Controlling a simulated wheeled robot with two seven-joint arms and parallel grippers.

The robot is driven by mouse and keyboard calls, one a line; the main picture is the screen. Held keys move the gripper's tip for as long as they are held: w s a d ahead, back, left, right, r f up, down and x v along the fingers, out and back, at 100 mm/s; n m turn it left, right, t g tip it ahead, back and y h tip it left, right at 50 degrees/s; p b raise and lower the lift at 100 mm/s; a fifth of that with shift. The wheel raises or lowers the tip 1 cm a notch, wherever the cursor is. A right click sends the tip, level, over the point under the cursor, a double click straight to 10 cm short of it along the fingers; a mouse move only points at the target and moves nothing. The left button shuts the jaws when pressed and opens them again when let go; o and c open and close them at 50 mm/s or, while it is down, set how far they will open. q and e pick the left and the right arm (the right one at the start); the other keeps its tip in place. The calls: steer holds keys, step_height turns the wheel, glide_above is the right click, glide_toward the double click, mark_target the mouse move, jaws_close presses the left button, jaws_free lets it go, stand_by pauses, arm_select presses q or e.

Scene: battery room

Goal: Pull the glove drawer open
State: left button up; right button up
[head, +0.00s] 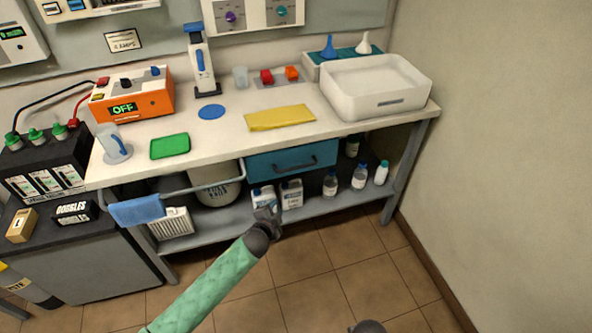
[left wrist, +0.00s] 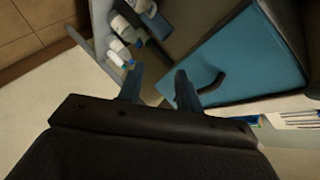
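The glove drawer (head: 283,159) has a teal front and hangs under the bench top, near its middle. It looks shut, with its front close under the bench edge. Its dark bar handle (head: 296,164) is on the front. In the left wrist view the teal drawer front (left wrist: 255,55) fills the right side, and the handle (left wrist: 212,84) shows close beside the right finger. My left gripper (head: 268,211) is below and in front of the drawer. In the left wrist view its two fingers (left wrist: 160,82) are apart with nothing between them. My right gripper is not seen.
The lower shelf (head: 240,222) holds several bottles and jugs (head: 291,194) below the drawer. A rail with a blue towel (head: 137,211) sticks out left of the drawer. The bench top (head: 228,138) carries a yellow cloth (head: 279,117) above the drawer. The tiled floor in front is clear.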

mark_target(294, 169)
arm_select(q)
steer(key=w+d+r+m+t+h, duration=0.1)
steer(key=w+d+r+m+h, duration=0.25)
steer(key=w+r+m, duration=0.4)
steer(key=shift+n, duration=0.55)
steer(key=shift+d+r+p+x, duration=0.15)
steer(key=shift+r+x, duration=0.1)
steer(key=shift+x, duration=0.8)
steer(key=shift+d+r+p+x, duration=0.1)
steer(key=shift+r+p+x, duration=0.1)
steer(key=shift+x, duration=0.85)
steer(key=shift+r+p+x, duration=0.15)
steer(key=shift+r+x, duration=0.1)
steer(key=shift+x, duration=0.8)
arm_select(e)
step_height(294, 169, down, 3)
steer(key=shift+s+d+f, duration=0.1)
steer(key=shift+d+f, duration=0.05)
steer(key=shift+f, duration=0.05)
arm_select(q)
jaws_close()
